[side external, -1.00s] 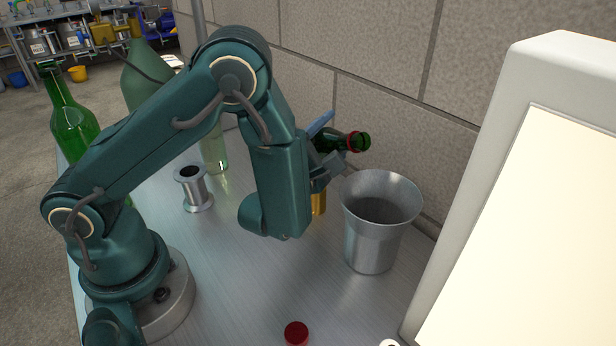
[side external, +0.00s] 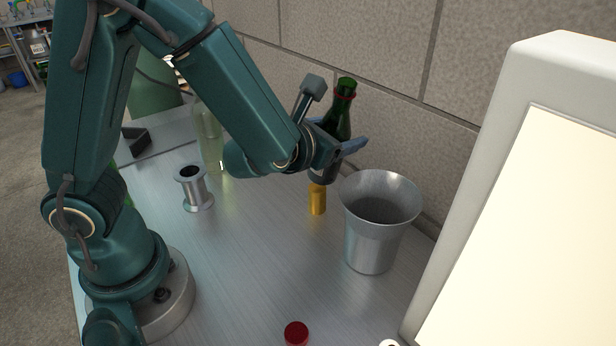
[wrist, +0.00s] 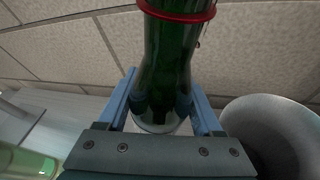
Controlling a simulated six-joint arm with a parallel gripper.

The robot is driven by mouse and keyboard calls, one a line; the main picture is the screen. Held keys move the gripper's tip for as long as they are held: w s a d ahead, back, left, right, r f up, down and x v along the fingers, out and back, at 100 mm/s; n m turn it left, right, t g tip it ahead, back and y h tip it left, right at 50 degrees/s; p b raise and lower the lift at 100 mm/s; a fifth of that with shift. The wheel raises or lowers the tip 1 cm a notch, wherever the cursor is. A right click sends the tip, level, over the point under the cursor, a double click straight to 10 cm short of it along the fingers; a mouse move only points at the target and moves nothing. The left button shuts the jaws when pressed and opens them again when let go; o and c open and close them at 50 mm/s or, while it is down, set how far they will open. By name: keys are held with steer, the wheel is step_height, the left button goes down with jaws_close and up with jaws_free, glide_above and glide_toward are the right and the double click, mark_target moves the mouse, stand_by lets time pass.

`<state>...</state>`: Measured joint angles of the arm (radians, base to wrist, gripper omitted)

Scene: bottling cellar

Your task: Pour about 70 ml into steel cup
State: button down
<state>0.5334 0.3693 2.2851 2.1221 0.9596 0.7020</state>
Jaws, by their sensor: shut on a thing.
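The dark green bottle (side external: 338,120) with a red ring at its neck is held nearly upright, its mouth up, in the side external view. My gripper (side external: 338,150) is shut on its body; the blue fingers lie on both sides of it. The bottle also fills the middle of the wrist view (wrist: 168,65), with small dark drips beside the red ring. The steel cup (side external: 370,240) stands upright on the bench, right of the bottle and apart from it. Its rim shows at right in the wrist view (wrist: 275,115). The liquid level in the cup cannot be told.
A small amber cylinder (side external: 317,200) stands below the bottle. A steel spool (side external: 195,190) and a pale clear bottle (side external: 208,140) stand to the left. A red cap (side external: 296,332) is at the front. A white-framed bright panel (side external: 530,220) stands at right; the block wall (side external: 380,60) is behind.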

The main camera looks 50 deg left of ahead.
steer(key=shift+d+f+n+h, duration=0.1)
steer(key=shift+f+n+h, duration=0.05)
steer(key=shift+n+h, duration=0.75)
stand_by(2.0)
